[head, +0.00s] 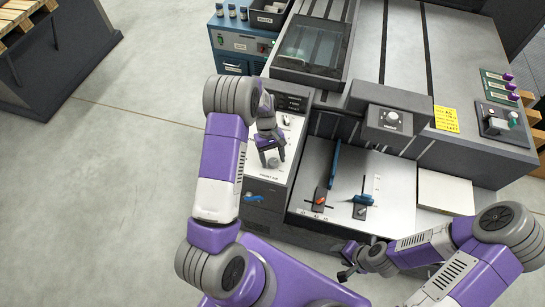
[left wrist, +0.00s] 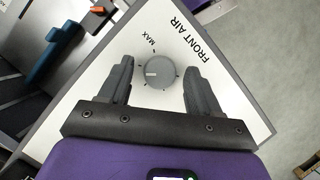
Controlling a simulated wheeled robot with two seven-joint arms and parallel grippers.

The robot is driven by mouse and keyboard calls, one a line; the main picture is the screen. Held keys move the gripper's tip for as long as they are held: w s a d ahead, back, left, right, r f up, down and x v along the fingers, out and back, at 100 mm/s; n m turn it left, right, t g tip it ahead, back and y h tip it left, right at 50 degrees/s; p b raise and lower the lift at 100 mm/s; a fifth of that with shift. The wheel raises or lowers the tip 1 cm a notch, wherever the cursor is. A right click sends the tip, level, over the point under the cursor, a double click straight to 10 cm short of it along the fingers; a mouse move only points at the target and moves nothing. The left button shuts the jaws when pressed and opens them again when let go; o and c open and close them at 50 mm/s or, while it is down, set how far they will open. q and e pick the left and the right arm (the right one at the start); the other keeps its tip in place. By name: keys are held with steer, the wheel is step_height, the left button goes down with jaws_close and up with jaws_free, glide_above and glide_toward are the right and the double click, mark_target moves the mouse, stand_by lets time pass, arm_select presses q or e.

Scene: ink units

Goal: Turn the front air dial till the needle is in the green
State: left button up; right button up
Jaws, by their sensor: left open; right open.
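The front air dial (left wrist: 155,72) is a round grey knob on a white panel (left wrist: 222,98), marked FRONT AIR and MAX. Its pale pointer mark faces left in the left wrist view. In the head view the dial (head: 273,163) sits low on the white panel, left of the machine's bed. My left gripper (head: 271,152) is open over it, with one finger on each side of the knob (left wrist: 158,64); I cannot tell if they touch it. The needle and green band cannot be made out. My right gripper (head: 346,263) is open and empty at the lower front.
Right of the panel is a grey bed with a blue lever (head: 334,165) and an orange-tipped slider (head: 320,199). A control box (head: 390,118) overhangs it. A yellow note (head: 446,119) and a button panel (head: 501,122) are farther right. Open floor lies at left.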

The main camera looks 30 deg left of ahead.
arm_select(q)
steer(key=shift+r, duration=0.1)
steer(key=v, duration=0.7)
steer(key=shift+r, duration=0.15)
steer(key=shift+a, duration=0.1)
stand_by(2.0)
